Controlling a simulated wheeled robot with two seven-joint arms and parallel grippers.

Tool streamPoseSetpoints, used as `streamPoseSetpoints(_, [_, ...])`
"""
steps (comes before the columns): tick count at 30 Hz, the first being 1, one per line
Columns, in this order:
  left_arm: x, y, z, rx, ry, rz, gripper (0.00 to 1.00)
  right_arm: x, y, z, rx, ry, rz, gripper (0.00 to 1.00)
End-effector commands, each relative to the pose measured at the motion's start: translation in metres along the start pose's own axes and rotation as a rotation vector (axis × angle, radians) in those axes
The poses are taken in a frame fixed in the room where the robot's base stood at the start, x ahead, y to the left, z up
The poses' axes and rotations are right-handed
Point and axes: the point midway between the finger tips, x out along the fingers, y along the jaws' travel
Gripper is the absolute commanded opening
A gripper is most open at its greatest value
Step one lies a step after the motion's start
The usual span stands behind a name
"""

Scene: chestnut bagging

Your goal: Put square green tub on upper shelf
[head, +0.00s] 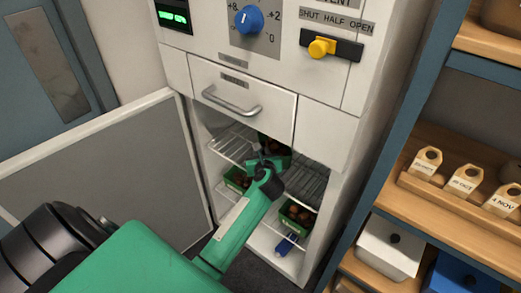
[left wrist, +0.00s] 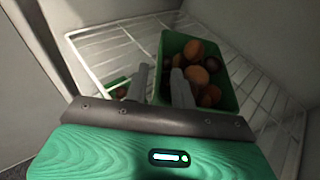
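A green tub of chestnuts rests on the upper wire shelf inside the open cabinet. In the head view the tub (head: 284,161) is mostly hidden by my left gripper (head: 265,163). In the left wrist view the tub (left wrist: 231,99) shows clearly, upright, with brown chestnuts inside. There my left gripper (left wrist: 160,68) has its fingers apart, with a gap on both sides of the tub's near-left wall; one finger appears outside and the other over the tub. My right gripper is not in view.
Below are a green tub at left (head: 232,184), another at right (head: 306,225), and a blue-handled object (head: 286,244). The upper wire shelf (left wrist: 110,45) has free room left of the tub. The open cabinet door (head: 110,180) stands left; a wooden rack (head: 440,215) stands right.

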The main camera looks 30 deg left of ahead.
Motion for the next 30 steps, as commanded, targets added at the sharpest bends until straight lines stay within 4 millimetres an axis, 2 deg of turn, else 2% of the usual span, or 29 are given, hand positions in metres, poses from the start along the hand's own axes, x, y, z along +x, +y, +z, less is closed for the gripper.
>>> streamPoseSetpoints(1, [-0.013,-0.001,-0.002,-0.003,0.001,-0.002,0.25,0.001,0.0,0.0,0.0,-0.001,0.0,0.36])
streamPoseSetpoints(6, [-0.049,-0.001,-0.002,-0.003,0.002,-0.001,0.25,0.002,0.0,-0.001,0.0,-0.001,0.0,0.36])
streamPoseSetpoints(12, [-0.077,0.0,-0.001,-0.001,0.001,-0.001,0.25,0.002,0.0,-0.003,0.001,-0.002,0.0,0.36])
streamPoseSetpoints(18, [-0.087,0.0,0.0,0.0,-0.001,0.0,0.25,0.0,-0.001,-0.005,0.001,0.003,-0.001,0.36])
streamPoseSetpoints(30, [-0.086,0.0,0.0,0.0,-0.001,0.0,0.25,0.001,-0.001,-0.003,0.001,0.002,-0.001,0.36])
